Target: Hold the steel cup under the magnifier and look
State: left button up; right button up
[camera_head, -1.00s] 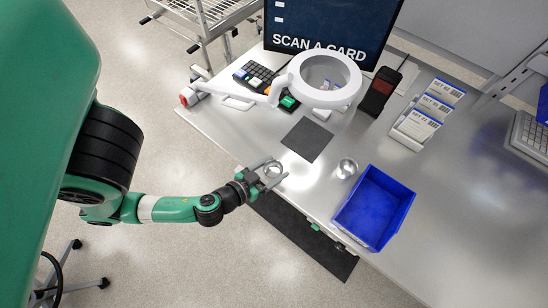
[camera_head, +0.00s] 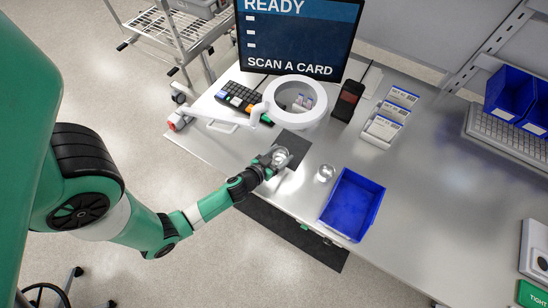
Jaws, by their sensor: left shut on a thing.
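My left gripper (camera_head: 272,161) is shut on a small round steel cup (camera_head: 281,155). It holds the cup over the dark square mat (camera_head: 297,146), on the near side of the magnifier. The magnifier (camera_head: 321,112) is a white ring on a white arm, above the table and a little up and right of the cup. A second small steel cup (camera_head: 326,172) stands on the table to the right of my gripper, apart from it. My right gripper does not show.
A blue bin (camera_head: 336,223) stands right of the second cup. Cards stand in a rack (camera_head: 383,130). The table's right middle (camera_head: 440,190) is clear.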

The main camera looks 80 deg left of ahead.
pick_arm(q)
jog(key=shift+w+a+p, duration=0.45)
jog(key=shift+w+a, duration=2.25)
